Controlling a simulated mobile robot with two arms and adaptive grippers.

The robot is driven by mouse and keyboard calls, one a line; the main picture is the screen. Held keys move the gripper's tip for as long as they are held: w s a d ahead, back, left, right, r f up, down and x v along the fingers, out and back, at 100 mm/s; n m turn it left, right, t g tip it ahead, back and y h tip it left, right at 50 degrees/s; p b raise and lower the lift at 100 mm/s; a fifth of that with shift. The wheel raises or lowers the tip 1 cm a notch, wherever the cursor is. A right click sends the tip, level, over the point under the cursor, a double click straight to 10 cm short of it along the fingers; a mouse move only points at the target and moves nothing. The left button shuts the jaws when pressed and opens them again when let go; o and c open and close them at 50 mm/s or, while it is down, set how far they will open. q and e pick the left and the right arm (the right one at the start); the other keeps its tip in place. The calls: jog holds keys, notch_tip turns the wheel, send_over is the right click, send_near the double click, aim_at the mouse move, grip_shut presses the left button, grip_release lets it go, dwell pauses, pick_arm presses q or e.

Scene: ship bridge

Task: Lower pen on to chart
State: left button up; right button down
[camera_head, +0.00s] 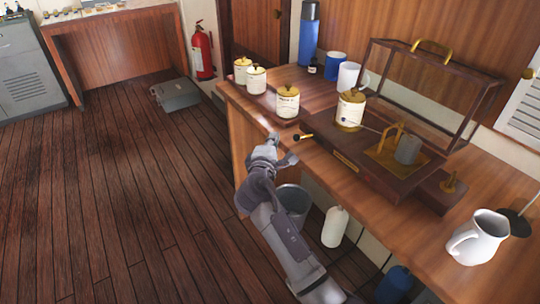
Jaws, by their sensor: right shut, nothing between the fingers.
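A recording instrument with a dark wooden base (345,166) sits on the counter. On it stands a cream drum (350,109) with a gold top, which looks like the chart drum. A thin arm (375,130), probably the pen arm, runs from the drum toward a brass bracket (396,135) and a grey cylinder (407,150). Whether its tip touches the drum is too small to tell. A small black rod with a brass end (303,137) sticks out at the base's left end. My right gripper (282,149) is shut and empty, just left of this rod at the counter edge. My left gripper is out of view.
The glazed cover (428,93) stands behind the instrument. Cream canisters (288,101) stand to its left, and a white jug (478,237) at right front. A bin (292,203) and a white bottle (335,226) are below the counter. The floor at left is mostly clear.

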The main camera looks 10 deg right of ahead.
aim_at(287, 141)
jog(key=shift+s+d+r+p, duration=0.2)
jog(key=shift+s+d+p, duration=0.15)
jog(key=shift+d+p, duration=0.3)
jog(key=shift+s+d+r+p, duration=0.15)
jog(key=shift+s+d+p, duration=0.15)
jog(key=shift+d+p, duration=0.3)
jog(key=shift+s+d, duration=0.35)
jog(key=shift+s, duration=0.05)
